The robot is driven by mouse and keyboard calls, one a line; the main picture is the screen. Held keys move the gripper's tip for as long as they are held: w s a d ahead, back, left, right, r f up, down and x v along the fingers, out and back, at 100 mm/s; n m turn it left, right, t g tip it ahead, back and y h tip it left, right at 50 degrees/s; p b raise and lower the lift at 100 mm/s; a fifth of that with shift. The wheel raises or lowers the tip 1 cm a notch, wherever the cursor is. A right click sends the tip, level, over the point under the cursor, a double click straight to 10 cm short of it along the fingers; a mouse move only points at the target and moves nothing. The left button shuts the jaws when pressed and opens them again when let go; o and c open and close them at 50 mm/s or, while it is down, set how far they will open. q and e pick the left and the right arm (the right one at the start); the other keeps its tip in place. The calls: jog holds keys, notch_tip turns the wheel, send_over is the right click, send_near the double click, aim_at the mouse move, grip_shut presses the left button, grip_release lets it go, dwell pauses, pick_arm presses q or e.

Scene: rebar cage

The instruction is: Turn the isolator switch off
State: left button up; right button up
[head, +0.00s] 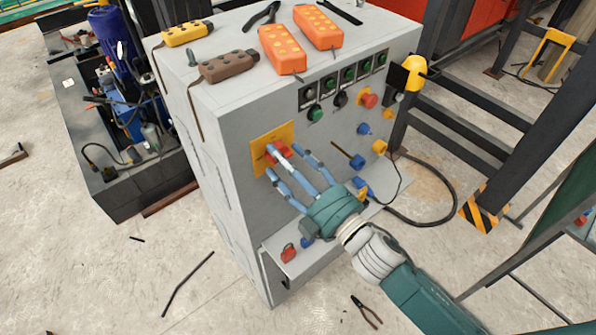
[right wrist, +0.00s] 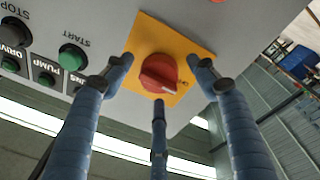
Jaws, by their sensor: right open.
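The isolator switch (head: 278,149) is a red rotary knob on a yellow plate (head: 258,163) at the left of the grey cabinet's front panel. In the right wrist view the red knob (right wrist: 160,73) shows whole, with a pale mark at its lower right, on the yellow plate (right wrist: 146,32). My right gripper (head: 290,160) is open, its blue fingers spread around the knob. In the right wrist view the fingers (right wrist: 158,90) stand to the left, right and below the knob. I cannot tell whether any finger touches it. My left gripper is not in view.
The grey cabinet (head: 225,120) carries orange pendants (head: 283,50), a brown one (head: 228,66) and a yellow one (head: 187,33) on top. Right of the switch are buttons, a red emergency stop (head: 369,100) and blue and yellow plugs. A low shelf (head: 275,262) holds a red padlock (head: 289,252).

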jog(key=r+v, duration=0.1)
jog(key=v, duration=1)
jog(key=shift+s+f, duration=0.2)
jog(key=shift+f, duration=0.25)
jog(key=shift+d+f, duration=0.1)
jog(key=shift+d, duration=0.05)
jog(key=d+f+m+g+h+b, duration=0.1)
jog(key=d+f+m+g+h, duration=0.3)
jog(key=f, duration=0.9)
jog(key=s+d+f+m+t+h, duration=0.15)
jog(key=d+f, duration=0.35)
jog(key=f, duration=0.8)
jog(key=d+f+m+g+h+b, duration=0.1)
jog(key=d+f+m+g+h, duration=0.25)
jog(key=f, duration=0.95)
jog(key=s+d+f+m+g+h, duration=0.1)
jog(key=s+d+f+m+g, duration=0.15)
jog(key=s+f, duration=0.6)
jog(key=s+d+f+m+g+h, duration=0.1)
jog(key=s+d+f+m, duration=0.15)
jog(key=s+f, duration=0.6)
jog(key=s+f+m+g, duration=0.1)
jog(key=s+f+g, duration=0.1)
jog(key=s+f, duration=0.3)
jog(key=s+f+m+g+b, duration=0.1)
jog(key=s+f+g, duration=0.2)
jog(key=s, duration=0.9)
jog(key=shift+a+f+b, duration=0.3)
jog(key=shift+a+f, duration=0.1)
jog(key=shift+f, duration=0.45)
